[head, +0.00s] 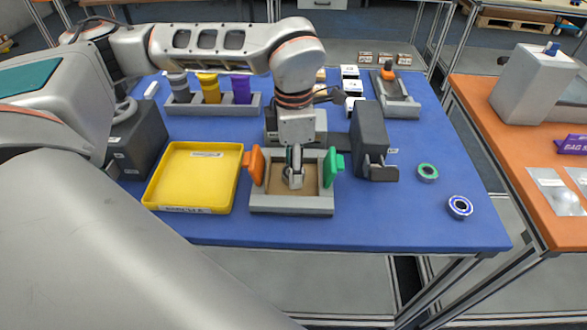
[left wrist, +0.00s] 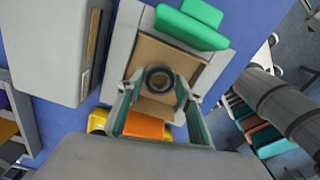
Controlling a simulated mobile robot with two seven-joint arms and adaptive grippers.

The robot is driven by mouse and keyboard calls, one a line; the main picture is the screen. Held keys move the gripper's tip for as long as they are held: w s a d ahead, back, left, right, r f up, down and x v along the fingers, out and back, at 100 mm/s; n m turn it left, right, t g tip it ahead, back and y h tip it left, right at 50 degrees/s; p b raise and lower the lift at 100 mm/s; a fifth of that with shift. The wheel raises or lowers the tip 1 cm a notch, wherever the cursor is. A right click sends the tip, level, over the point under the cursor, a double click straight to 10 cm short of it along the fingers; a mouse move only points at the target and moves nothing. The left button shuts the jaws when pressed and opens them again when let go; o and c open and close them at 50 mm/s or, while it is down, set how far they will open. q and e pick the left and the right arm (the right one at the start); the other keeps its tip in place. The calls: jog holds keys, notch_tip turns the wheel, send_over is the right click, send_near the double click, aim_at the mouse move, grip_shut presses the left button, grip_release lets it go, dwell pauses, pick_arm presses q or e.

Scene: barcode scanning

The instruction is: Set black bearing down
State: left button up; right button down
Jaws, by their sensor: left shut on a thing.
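The black bearing (left wrist: 159,78) is a dark ring between the two fingers of my left gripper (left wrist: 158,82) in the left wrist view. The gripper is shut on it. In the head view my left gripper (head: 293,179) points down into a grey fixture (head: 290,204) with a brown floor, and it hides the bearing. The bearing shows over the brown floor (left wrist: 165,55); whether it touches the floor I cannot tell. The fixture has an orange clamp (head: 254,166) on its left and a green clamp (head: 333,166) on its right. My right gripper is not in view.
A yellow tray (head: 196,176) stands left of the fixture, and a dark grey device (head: 369,135) stands close to its right. A green-ringed bearing (head: 428,172) and a blue-ringed bearing (head: 460,207) lie on the blue table (head: 400,225). The table's front right is mostly clear.

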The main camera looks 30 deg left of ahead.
pick_arm(q)
jog(key=shift+f, duration=0.45)
jog(key=shift+f, duration=0.15)
jog(key=o, duration=1.2)
notch_tip(320, 180, up, 12)
jog(key=shift+r, duration=0.15)
